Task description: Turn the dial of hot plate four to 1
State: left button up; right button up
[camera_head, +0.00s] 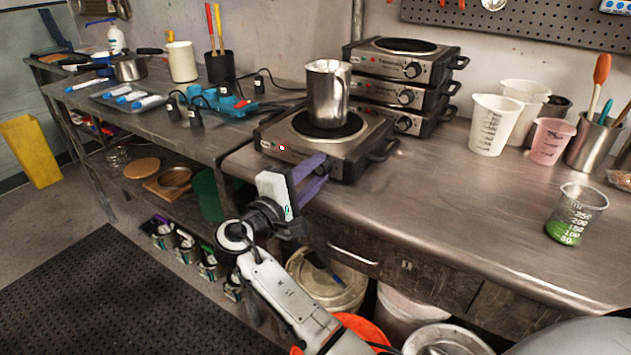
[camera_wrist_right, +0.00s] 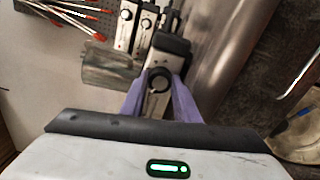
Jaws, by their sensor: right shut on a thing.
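The front hot plate (camera_head: 276,138) stands near the counter's front edge, with a steel pitcher (camera_head: 327,98) on its black plate. My right gripper (camera_head: 316,170) reaches its front panel from below. In the right wrist view, the purple fingers (camera_wrist_right: 158,90) stand on either side of the black round dial (camera_wrist_right: 158,78) and are shut on it. The fingers hide the dial in the head view. I cannot read its setting or a plate number. My left gripper is not in view.
A stack of three more hot plates (camera_head: 382,86) stands close behind, to the right. Measuring beakers (camera_head: 492,124) and a glass with green liquid (camera_head: 575,213) stand on the right. The counter between (camera_head: 447,180) is clear. Blue tools and bottles sit to the left.

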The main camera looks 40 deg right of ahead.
jog(key=shift+f+m+b, duration=0.1)
jog(key=shift+m+b, duration=0.8)
jog(key=shift+m, duration=0.1)
jog(key=o, duration=0.8)
jog(key=shift+c, duration=0.2)
jog(key=shift+a, duration=0.1)
